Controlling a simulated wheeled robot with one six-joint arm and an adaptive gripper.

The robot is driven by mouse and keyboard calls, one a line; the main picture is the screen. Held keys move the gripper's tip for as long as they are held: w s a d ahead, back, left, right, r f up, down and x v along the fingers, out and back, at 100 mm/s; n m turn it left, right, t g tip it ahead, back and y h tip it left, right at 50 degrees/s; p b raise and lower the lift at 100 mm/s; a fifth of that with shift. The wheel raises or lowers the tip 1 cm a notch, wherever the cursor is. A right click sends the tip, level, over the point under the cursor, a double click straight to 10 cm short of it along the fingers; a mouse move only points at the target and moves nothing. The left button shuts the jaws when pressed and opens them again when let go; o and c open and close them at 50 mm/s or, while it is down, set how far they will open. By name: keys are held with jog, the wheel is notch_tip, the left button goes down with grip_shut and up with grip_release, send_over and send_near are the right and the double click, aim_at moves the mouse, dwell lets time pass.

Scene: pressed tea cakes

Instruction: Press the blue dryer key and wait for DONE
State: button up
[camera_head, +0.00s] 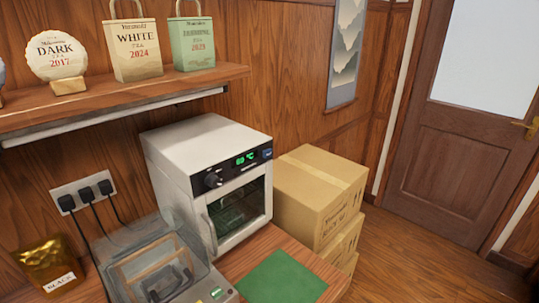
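The dryer (180,150) is a white box with a dark front panel and a glass door (238,210). It stands on the wooden counter, and its door looks closed. The panel display (245,158) shows green characters ending in °C; the digits are too small to read surely. I see no DONE on it. The small blue key (267,154) is at the right end of the panel, with nothing in front of it. A black knob (212,179) is at the panel's left. My gripper is not in view.
A machine with a clear cover (150,260) stands left of the dryer. A green mat (281,279) lies in front. Cardboard boxes (318,195) are stacked to the right. A shelf (120,98) with tea packages hangs above left. A door (460,130) is far right.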

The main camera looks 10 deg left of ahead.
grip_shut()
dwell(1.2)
